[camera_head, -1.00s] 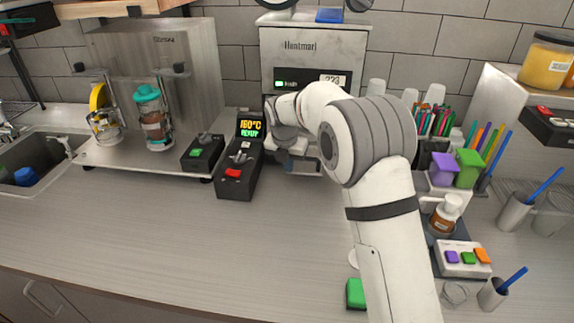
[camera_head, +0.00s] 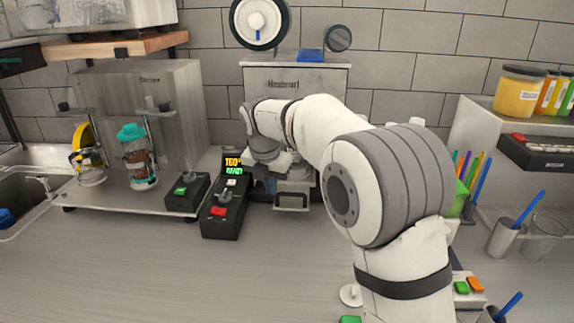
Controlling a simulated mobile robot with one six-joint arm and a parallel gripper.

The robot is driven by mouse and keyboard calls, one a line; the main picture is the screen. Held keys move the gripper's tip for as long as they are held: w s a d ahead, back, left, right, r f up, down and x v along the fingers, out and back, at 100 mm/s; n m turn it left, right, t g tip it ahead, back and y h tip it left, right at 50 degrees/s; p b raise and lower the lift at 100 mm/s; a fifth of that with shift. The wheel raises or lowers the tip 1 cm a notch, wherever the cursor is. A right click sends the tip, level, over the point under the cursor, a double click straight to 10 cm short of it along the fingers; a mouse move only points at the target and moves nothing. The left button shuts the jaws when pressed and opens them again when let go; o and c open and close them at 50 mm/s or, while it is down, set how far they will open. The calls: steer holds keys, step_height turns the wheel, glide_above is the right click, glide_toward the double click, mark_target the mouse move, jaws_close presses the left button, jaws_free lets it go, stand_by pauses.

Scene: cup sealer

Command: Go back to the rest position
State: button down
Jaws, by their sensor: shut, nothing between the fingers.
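My arm reaches from the lower right toward the back middle of the counter. My gripper (camera_head: 270,184) is small and partly hidden behind the wrist, pointing down in front of the cup sealer (camera_head: 298,77). It is shut, and I see nothing held in it. It is just right of the control box (camera_head: 224,208), whose lit display shows a temperature. The sealer's small tray (camera_head: 291,201) is right of the gripper. My arm hides the sealer's lower right side.
A steel dispenser with a teal-lidded jar (camera_head: 136,158) stands at the left, beside a small switch box (camera_head: 187,193). Cups with pens (camera_head: 503,237) and a shelf of jars (camera_head: 518,92) are at the right. The front left counter (camera_head: 150,265) is clear.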

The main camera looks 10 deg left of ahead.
steer(key=s+d+r+m, duration=0.2)
steer(key=s+d+m, duration=0.5)
steer(key=d+m, duration=0.25)
steer(key=s+d+r+m, duration=0.1)
steer(key=s+d+m, duration=0.65)
steer(key=d, duration=0.25)
steer(key=s+d+f+m, duration=0.3)
steer(key=s+d+m, duration=0.1)
steer(key=s+m, duration=0.4)
steer(key=s+d+f+m, duration=0.3)
steer(key=s+d+m, duration=0.1)
steer(key=s+m, duration=0.3)
steer(key=shift+s+m, duration=0.35)
steer(key=shift+m, duration=0.25)
